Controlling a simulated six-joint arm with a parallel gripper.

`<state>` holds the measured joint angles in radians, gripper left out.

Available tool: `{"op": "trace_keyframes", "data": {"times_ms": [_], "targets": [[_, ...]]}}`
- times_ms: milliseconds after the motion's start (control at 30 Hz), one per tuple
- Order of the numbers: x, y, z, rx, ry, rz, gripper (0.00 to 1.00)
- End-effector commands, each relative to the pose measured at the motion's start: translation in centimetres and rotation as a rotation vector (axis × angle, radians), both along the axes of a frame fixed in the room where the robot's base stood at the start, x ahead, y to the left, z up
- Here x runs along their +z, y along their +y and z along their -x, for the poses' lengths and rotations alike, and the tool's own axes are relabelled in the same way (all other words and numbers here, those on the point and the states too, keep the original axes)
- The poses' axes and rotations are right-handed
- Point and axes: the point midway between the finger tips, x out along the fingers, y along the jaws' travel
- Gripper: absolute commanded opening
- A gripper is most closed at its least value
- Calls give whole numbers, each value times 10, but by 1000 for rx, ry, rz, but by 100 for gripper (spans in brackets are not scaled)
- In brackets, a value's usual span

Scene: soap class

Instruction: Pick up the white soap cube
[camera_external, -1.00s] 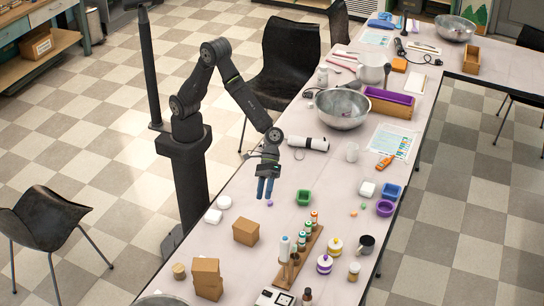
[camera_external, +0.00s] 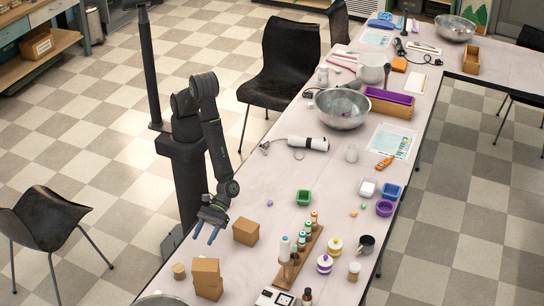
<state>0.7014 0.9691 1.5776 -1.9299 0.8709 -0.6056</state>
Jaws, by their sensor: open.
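My gripper (camera_external: 205,233) is low over the left edge of the table, to the left of a brown box. Its two blue fingers are spread apart and point down towards the front, with nothing seen between them. The white cube-like piece and the round white piece seen here earlier are now hidden behind my gripper and wrist. Whether my fingers touch anything cannot be told.
The brown box (camera_external: 246,232) stands close to the right of my gripper. Stacked brown boxes (camera_external: 207,278) are in front. The mid-table is fairly clear.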

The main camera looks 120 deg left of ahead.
Motion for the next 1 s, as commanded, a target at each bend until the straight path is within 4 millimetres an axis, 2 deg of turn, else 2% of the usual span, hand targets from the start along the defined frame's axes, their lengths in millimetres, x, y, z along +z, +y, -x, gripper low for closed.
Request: {"op": "trace_keyframes", "data": {"times_ms": [333,667,900,1000], "targets": [[-47,0,0,0,1,-1,48],[-73,1,0,0,0,-1,48],[-88,-35,1,-2,-2,-1,48],[-91,-44,1,-2,-1,-1,48]]}}
